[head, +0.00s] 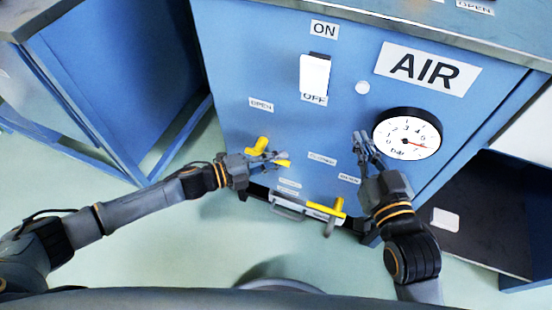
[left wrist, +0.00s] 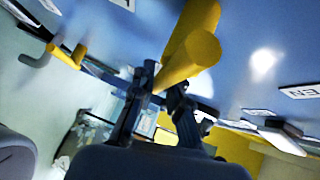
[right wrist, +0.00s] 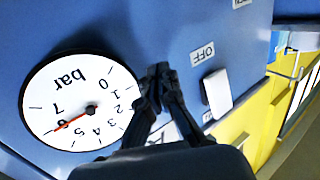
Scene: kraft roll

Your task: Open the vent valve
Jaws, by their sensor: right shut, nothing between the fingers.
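The blue panel carries two yellow valve handles; I cannot read which is the vent valve. The upper-left handle (head: 262,145) is beside an OPEN label (head: 261,104). My left gripper (head: 280,157) is at this handle; in the left wrist view the handle (left wrist: 190,60) sits between its fingers, which look shut on it. The lower handle (head: 338,205) is on a pipe below the panel, with small labels (head: 322,159) above it. My right gripper (head: 362,140) is shut and empty in front of the panel, left of the gauge; it also shows in the right wrist view (right wrist: 158,75).
The round gauge (head: 407,133) is marked in bar; its red needle points near 6. A blue cabinet (head: 115,70) stands at left.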

